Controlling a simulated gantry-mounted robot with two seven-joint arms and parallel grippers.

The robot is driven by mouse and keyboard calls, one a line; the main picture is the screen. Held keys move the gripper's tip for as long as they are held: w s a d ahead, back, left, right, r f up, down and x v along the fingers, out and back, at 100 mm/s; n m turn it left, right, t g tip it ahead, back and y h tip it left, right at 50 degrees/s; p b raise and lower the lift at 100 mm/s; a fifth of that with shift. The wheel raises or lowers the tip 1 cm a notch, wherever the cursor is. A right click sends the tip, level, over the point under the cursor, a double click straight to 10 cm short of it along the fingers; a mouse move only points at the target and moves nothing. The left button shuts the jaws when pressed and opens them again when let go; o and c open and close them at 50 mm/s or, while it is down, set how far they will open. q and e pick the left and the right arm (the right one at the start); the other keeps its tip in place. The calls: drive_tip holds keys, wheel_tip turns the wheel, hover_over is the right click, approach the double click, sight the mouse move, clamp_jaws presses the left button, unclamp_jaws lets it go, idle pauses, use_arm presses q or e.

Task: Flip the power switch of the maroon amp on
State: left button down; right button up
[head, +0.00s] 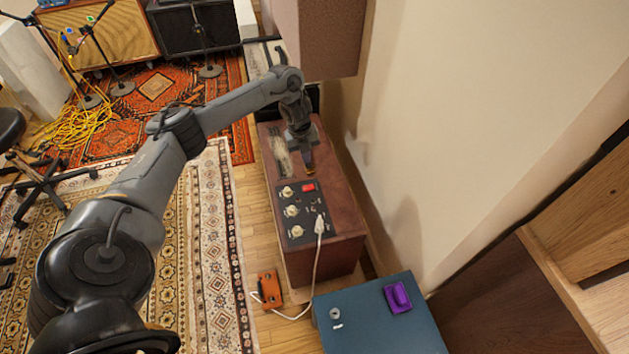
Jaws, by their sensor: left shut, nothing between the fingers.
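The maroon amp (342,222) stands on the wood floor against the wall, with a black control panel (290,219) on its top near the front end. The panel has several cream knobs and a red power switch (308,187). I cannot tell which way the switch is tipped. My left gripper (308,168) is shut and empty, pointing down over the amp top just behind the red switch. I cannot tell whether it touches anything. My right gripper is not in view.
A white cable (318,250) runs from the panel to an orange pedal (270,289) on the floor. A blue box (372,322) with a purple part (397,296) stands in front of the amp. A brown cabinet (318,38) overhangs behind. Rugs lie left.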

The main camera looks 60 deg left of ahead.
use_arm(q)
drive_tip(key=shift+s, duration=0.15)
drive_tip(key=shift+f, duration=0.1)
drive_tip(key=b, duration=0.9)
approach(312, 186)
drive_tip(key=f, duration=0.4)
drive_tip(key=w+f, duration=0.1)
drive_tip(key=f, duration=0.1)
drive_tip(key=shift+f, duration=0.35)
drive_tip(key=shift+s, duration=0.1)
